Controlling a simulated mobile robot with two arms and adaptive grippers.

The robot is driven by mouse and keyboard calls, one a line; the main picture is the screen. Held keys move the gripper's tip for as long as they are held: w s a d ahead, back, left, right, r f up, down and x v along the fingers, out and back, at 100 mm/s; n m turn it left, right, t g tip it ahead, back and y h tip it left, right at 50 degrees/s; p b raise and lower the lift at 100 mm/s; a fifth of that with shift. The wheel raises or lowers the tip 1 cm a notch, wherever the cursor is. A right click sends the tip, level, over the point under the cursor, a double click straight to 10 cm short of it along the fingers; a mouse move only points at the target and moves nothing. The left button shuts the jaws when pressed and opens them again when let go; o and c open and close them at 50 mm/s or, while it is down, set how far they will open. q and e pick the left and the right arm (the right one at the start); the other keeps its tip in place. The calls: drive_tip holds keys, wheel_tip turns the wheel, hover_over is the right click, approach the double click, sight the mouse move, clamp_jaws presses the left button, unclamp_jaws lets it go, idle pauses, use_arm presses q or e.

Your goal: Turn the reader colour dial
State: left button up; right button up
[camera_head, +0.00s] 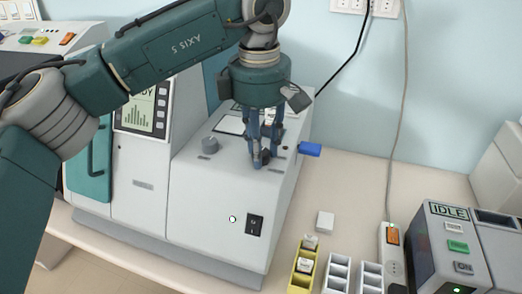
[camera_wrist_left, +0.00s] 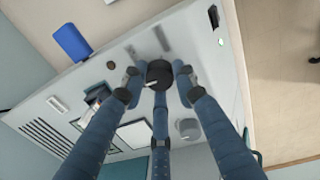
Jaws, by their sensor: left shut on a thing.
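The reader is the large pale grey machine (camera_head: 210,195) on the bench, with a small screen (camera_head: 140,113) on its upright part. On its sloping top, the dark round dial (camera_wrist_left: 158,72) with a white pointer mark sits between my left gripper's fingers. My left gripper (camera_head: 262,155) reaches down from above and is shut on that dial, its blue fingers around it in the wrist view (camera_wrist_left: 157,78). The fingers hide much of the dial in the head view. A grey knob (camera_head: 211,146) stands beside it, also in the wrist view (camera_wrist_left: 189,128). My right gripper is not in view.
A blue piece (camera_head: 310,149) sticks out at the reader's right edge. A white block (camera_head: 325,221), a yellow rack (camera_head: 301,284), white racks (camera_head: 337,272) and a device reading IDLE (camera_head: 451,245) stand to the right. The bench behind the white block is clear.

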use_arm(q)
drive_tip(key=shift+r+n, duration=0.1)
drive_tip(key=shift+n, duration=0.6)
drive_tip(key=shift+w, duration=0.1)
drive_tip(key=o, duration=1.1)
drive_tip(key=shift+o, duration=0.2)
wheel_tip(320, 180, up, 12)
drive_tip(key=shift+s, duration=0.4)
drive_tip(key=shift+a, duration=0.1)
